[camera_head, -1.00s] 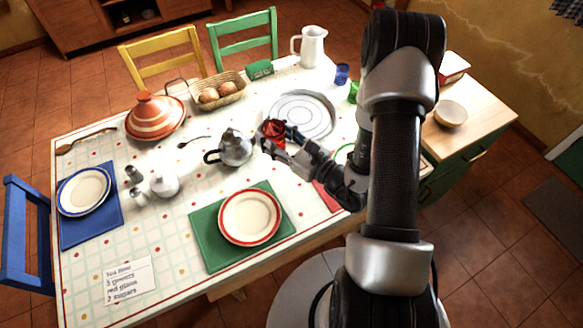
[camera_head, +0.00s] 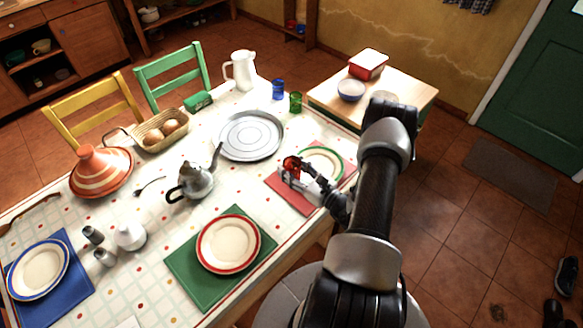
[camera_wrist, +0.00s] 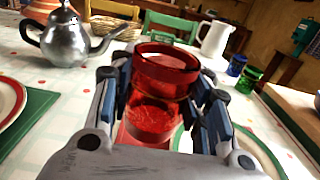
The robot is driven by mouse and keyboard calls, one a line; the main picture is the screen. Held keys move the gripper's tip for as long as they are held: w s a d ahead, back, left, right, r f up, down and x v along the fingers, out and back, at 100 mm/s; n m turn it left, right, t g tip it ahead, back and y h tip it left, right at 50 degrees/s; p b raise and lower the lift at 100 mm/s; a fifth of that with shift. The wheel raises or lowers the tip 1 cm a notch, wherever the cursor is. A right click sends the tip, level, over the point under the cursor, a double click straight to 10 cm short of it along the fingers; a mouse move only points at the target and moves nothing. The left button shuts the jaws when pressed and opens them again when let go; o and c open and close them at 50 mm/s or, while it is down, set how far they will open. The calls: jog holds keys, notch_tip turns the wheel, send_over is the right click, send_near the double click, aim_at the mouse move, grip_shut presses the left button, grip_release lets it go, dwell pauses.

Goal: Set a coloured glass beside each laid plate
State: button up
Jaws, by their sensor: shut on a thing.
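My gripper (camera_head: 303,178) is shut on a red glass (camera_head: 291,164), held upright between the fingers in the wrist view (camera_wrist: 163,85). It is over the left part of the red mat (camera_head: 287,193), left of the green-rimmed plate (camera_head: 322,164). I cannot tell whether the glass touches the mat. A blue glass (camera_head: 278,89) and a green glass (camera_head: 295,102) stand at the table's far right. The red-rimmed plate (camera_head: 228,244) lies on a green mat (camera_head: 181,265). The blue-rimmed plate (camera_head: 38,269) lies on a blue mat (camera_head: 76,290).
A silver teapot (camera_head: 193,183) and a round metal tray (camera_head: 250,137) stand left of and beyond my gripper. A white pitcher (camera_head: 241,70), egg basket (camera_head: 160,131) and striped tagine (camera_head: 101,172) stand farther back. A wooden side counter (camera_head: 400,91) adjoins the right.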

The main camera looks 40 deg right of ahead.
jog(key=shift+f+b, duration=2)
jog(key=shift+f, duration=1)
jog(key=shift+f+b, duration=0.55)
jog(key=shift+f, duration=0.1)
jog(key=o, duration=1.3)
jog(key=s, duration=1.2)
jog(key=shift+d, duration=0.4)
jog(key=shift+r, duration=0.1)
